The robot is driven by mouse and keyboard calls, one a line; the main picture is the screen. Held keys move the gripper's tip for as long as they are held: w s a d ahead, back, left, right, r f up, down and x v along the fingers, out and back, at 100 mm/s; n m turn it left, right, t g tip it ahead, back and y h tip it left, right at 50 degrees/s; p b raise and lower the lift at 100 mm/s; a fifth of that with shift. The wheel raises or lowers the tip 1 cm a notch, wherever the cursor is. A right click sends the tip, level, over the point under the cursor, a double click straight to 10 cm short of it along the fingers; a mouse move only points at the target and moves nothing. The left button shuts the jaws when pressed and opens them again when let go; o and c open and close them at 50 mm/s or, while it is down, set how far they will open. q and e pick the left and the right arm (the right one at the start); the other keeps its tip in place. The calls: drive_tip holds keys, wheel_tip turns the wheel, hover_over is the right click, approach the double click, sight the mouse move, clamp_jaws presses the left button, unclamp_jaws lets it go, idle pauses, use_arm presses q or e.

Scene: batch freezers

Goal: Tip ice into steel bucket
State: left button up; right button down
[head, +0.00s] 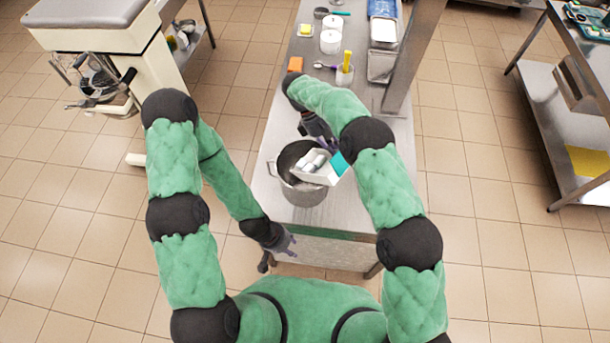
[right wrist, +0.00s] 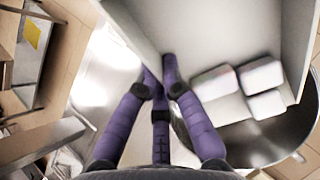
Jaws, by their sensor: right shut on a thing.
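The steel bucket (head: 303,193) stands on the steel table, a round pot with side handles. My right gripper (head: 328,143) is shut on the wall of a white box (head: 326,177) with a teal side, held tilted over the bucket's mouth. Several whitish ice blocks (head: 313,161) lie in the box. In the right wrist view, my purple fingers (right wrist: 160,75) pinch the box wall (right wrist: 225,40), the ice blocks (right wrist: 238,82) sit inside, and the bucket (right wrist: 262,140) shows below. My left gripper (head: 285,246) looks open and empty, low by the table's near end.
A white machine (head: 95,35) stands left.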

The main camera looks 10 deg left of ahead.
drive_tip(key=r, duration=0.2)
drive_tip(key=shift+s+r+p, duration=0.2)
drive_tip(key=shift+r+p, duration=0.15)
wheel_tip(320, 180, down, 3)
drive_tip(key=shift+r+b, duration=0.1)
drive_tip(key=shift+b, duration=0.8)
drive_tip(key=shift+w+f, duration=0.1)
drive_tip(key=shift+f, duration=0.15)
drive_tip(key=shift+r, duration=0.2)
